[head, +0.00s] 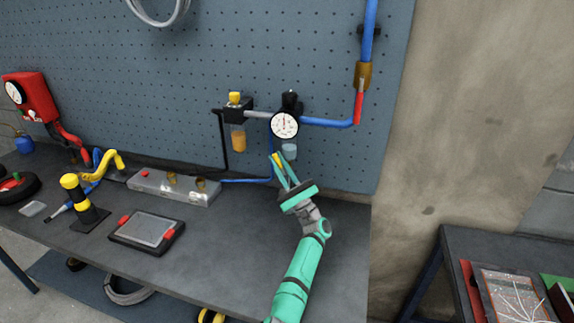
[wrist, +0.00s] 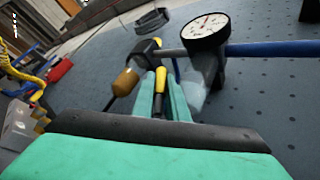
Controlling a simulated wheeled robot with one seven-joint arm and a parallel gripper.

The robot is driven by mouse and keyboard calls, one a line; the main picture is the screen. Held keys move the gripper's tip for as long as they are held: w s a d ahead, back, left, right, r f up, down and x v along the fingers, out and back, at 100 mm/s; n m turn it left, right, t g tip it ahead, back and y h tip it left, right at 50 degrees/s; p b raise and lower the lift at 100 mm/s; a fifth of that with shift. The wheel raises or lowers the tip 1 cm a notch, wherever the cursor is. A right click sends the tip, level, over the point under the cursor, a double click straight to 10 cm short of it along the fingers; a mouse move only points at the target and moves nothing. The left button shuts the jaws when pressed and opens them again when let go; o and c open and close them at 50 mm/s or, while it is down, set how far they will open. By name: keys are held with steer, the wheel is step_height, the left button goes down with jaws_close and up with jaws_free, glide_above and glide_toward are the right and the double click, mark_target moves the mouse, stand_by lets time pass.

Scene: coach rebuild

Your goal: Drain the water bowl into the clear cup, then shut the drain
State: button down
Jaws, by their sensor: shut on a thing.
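The water bowl (head: 289,151) is a small translucent bluish cup-shaped part under the round gauge (head: 285,124) on the pegboard. My gripper (head: 275,157) is just left of and below it. In the wrist view, the green fingers of my gripper (wrist: 160,73) are shut on a slim yellow-and-black piece (wrist: 160,80). A pale translucent shape, seemingly the bowl (wrist: 197,92), stands right of the fingers, partly hidden by them. I cannot tell whether the held piece touches the bowl. I cannot make out the clear cup or the drain.
An amber bowl (head: 238,138) hangs left of the gauge; it also shows in the wrist view (wrist: 125,81). A blue pipe (head: 328,122) runs right to a red lever (head: 359,107).

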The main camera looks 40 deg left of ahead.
steer(key=shift+s, duration=0.15)
stand_by(0.3)
steer(key=c, duration=1.7)
jaws_free()
steer(key=shift+r, duration=0.1)
steer(key=shift+c, duration=0.2)
steer(key=shift+w+d+m+t, duration=0.15)
steer(key=shift+w+m+t, duration=0.15)
